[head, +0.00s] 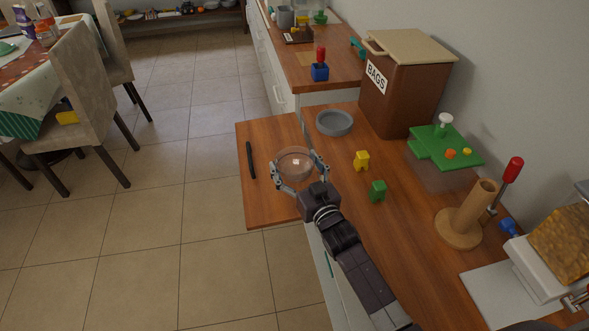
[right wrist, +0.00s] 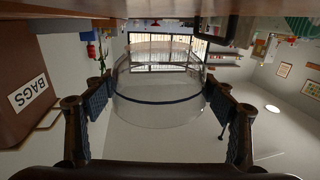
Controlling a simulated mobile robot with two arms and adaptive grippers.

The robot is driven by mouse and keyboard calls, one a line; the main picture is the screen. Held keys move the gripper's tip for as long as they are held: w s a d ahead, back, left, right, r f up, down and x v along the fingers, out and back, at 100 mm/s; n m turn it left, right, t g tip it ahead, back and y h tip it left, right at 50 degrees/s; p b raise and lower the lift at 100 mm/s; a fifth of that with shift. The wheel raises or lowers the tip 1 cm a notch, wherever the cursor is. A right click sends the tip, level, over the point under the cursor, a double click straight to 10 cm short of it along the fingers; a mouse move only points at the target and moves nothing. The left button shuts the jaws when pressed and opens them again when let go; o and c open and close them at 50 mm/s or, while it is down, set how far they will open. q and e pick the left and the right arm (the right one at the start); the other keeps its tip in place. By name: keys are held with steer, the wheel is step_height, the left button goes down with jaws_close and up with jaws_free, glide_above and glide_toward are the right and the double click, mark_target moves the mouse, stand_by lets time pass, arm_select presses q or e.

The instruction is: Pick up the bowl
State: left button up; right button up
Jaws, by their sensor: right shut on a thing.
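A clear glass bowl (head: 294,163) is at the left part of the wooden counter in the head view. My right gripper (head: 296,172) has its two fingers on opposite sides of the bowl and is shut on it. In the right wrist view the transparent bowl (right wrist: 160,88) fills the space between the two fingers (right wrist: 158,105). I cannot tell whether the bowl touches the counter or is just above it. My left gripper is not in view.
A grey bowl (head: 334,122) stands behind and right of the glass bowl. A black stick-like item (head: 250,160) lies to its left, near the counter's edge. Yellow (head: 361,161) and green (head: 377,191) blocks are to the right. A brown BAGS bin (head: 404,90) stands behind.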

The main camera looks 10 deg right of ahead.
step_height(320, 180, up, 17)
steer(key=p, duration=0.1)
steer(key=shift+s+f, duration=0.1)
stand_by(0.4)
